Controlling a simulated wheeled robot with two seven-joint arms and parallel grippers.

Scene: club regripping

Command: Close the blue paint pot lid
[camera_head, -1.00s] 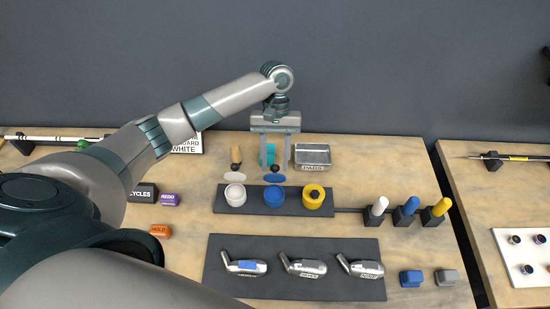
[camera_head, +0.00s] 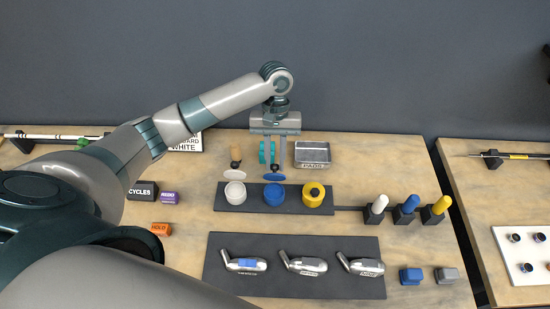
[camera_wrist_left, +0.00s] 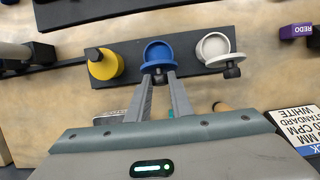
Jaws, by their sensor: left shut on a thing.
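The blue paint pot (camera_head: 273,197) stands between a white pot and a yellow pot on a dark strip. Its blue lid (camera_head: 271,178) is open, tilted up at the pot's far rim. The lid's dark knob points away from the pot. My left gripper (camera_head: 275,168) is shut on this knob from behind the pot. In the left wrist view, the fingertips (camera_wrist_left: 159,76) meet at the knob, and the open blue pot (camera_wrist_left: 158,51) lies just beyond them. My right gripper is not in view.
The white pot (camera_head: 235,193) has its lid (camera_head: 234,173) open. The yellow pot (camera_head: 314,194) has its lid on. A metal tray (camera_head: 313,155) stands right of my fingers, and a teal object (camera_head: 263,152) is close behind them. Club heads lie on a dark mat (camera_head: 230,285) in front.

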